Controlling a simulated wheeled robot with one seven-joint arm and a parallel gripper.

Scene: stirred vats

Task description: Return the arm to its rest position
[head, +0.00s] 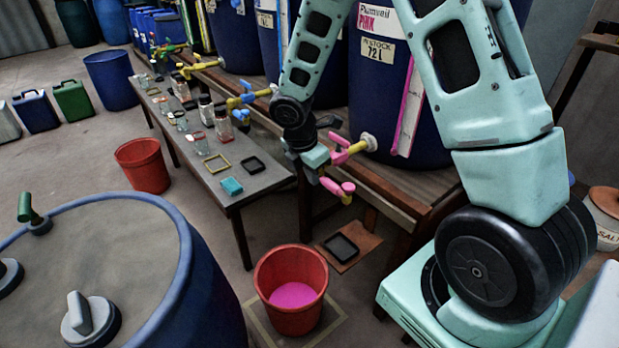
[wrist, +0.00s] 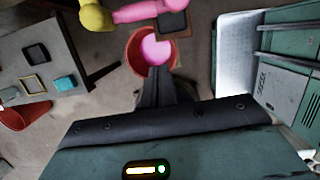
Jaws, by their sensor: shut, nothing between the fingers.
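My arm (head: 480,100) arches from the base at the right up past the top edge and comes down in front of the big blue vats. My gripper shows in the wrist view (wrist: 158,74), with its dark fingers together and nothing between them. In the head view its teal body (head: 315,156) is beside the pink tap (head: 346,152) of a blue vat (head: 385,110) labelled pink. The fingers are hard to make out there. In the wrist view the fingers overlap the near side of a red bucket (wrist: 132,52) holding pink liquid (wrist: 155,49).
The same bucket (head: 290,321) stands on the floor below the tap. A low grey bench (head: 262,181) carries jars, small trays and a cyan block. A blue drum (head: 200,262) fills the front left. Another red bucket (head: 143,167) stands behind it. Open floor lies at left.

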